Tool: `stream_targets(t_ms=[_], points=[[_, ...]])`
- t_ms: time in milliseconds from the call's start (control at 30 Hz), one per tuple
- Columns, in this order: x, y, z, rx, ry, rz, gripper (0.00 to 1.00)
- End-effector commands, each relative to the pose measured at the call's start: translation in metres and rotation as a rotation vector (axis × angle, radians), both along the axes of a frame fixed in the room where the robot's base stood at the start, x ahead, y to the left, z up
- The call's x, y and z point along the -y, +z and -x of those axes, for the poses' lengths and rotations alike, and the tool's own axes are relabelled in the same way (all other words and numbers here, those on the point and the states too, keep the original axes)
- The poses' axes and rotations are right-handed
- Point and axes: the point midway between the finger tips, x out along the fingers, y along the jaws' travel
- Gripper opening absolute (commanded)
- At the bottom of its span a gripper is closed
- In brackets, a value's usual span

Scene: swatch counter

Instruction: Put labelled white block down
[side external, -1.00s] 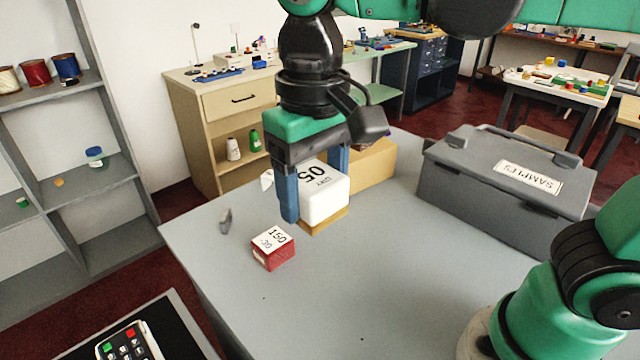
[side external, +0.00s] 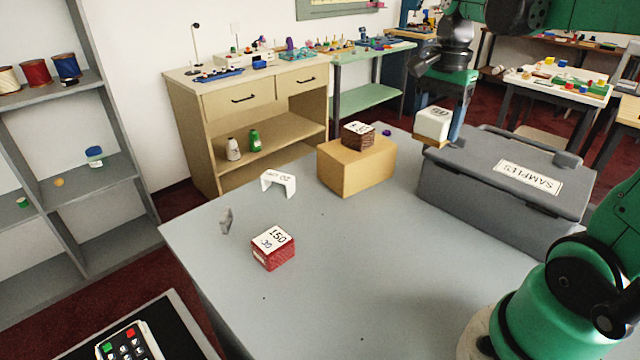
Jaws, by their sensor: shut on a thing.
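The labelled white block (side external: 432,121) has a white upper part with dark print and a tan layer underneath. My gripper (side external: 447,117) is shut on it, with a blue finger showing at its right side. The other finger is mostly hidden by the block. The block looks upright and appears near the back left corner of the grey SAMPLES case (side external: 475,189). I cannot tell how high it is or whether it touches anything below.
A red block (side external: 273,254) labelled 150 stands on the grey counter (side external: 350,270). A brown labelled block (side external: 357,138) sits on a tan box (side external: 350,170). A white arch (side external: 279,182), a small grey piece (side external: 226,221) and a purple bit (side external: 386,132) lie around. The counter's middle front is clear.

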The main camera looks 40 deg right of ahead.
Motion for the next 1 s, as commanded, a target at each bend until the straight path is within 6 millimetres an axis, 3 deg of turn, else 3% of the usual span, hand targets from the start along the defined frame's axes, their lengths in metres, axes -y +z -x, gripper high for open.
stream_targets(t_ms=[500, 1000], points=[[-0.001, -0.113, -0.001, 0.0, 0.005, 0.0, 0.14], [-0.001, -0.165, -0.001, 0.0, 0.006, 0.0, 0.14]])
